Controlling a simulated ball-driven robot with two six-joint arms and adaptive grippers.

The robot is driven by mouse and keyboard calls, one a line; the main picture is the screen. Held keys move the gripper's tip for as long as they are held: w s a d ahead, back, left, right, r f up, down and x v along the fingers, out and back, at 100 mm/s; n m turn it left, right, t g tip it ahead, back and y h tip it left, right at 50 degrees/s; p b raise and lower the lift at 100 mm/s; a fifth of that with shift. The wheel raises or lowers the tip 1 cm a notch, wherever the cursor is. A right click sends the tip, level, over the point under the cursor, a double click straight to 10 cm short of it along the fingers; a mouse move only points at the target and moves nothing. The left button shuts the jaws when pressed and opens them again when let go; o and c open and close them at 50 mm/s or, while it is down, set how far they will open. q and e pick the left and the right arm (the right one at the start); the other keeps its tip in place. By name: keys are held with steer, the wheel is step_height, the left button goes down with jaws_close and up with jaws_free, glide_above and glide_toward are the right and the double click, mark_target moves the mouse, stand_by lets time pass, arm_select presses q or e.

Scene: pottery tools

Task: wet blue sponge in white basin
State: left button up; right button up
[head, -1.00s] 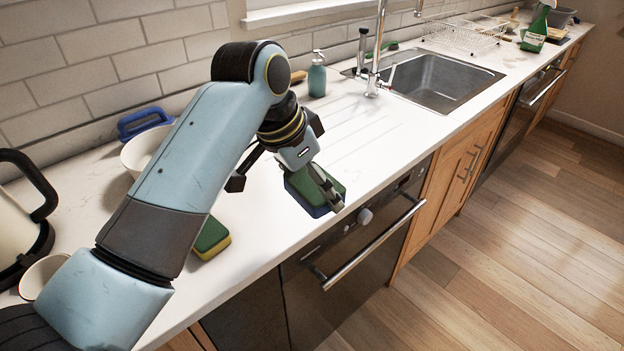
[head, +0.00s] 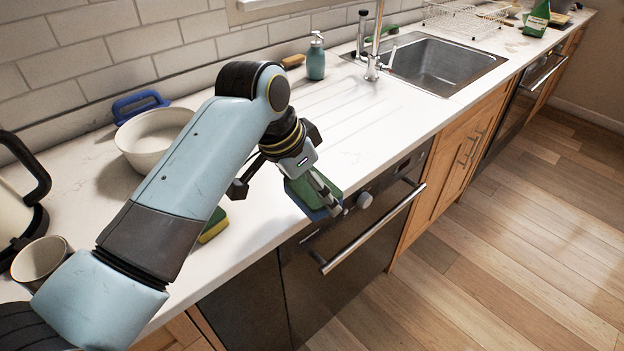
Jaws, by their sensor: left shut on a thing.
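The blue sponge (head: 312,198), with a green top layer, is in my left gripper (head: 328,194). The gripper is shut on it and holds it at the counter's front edge, overlapping the oven front in the head view. Part of the sponge is hidden by the fingers. The white basin (head: 150,150) stands on the counter at the left, behind my left arm, which hides part of its right side. No water shows in it. My right gripper is not in view.
A green and yellow sponge (head: 213,228) lies beside my forearm, partly hidden. A cup (head: 40,262), kettle (head: 12,205), blue-handled brush (head: 140,104) and soap bottle (head: 316,60) stand around. The steel sink (head: 440,66) is farther right. The draining area (head: 350,105) is clear.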

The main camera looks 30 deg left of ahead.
arm_select(q)
step_height(320, 180, down, 5)
steer(key=shift+f+b, duration=0.1)
steer(key=shift+b, duration=0.8)
steer(key=o, duration=0.4)
steer(key=shift+r+p, duration=0.45)
steer(key=shift+p, duration=0.45)
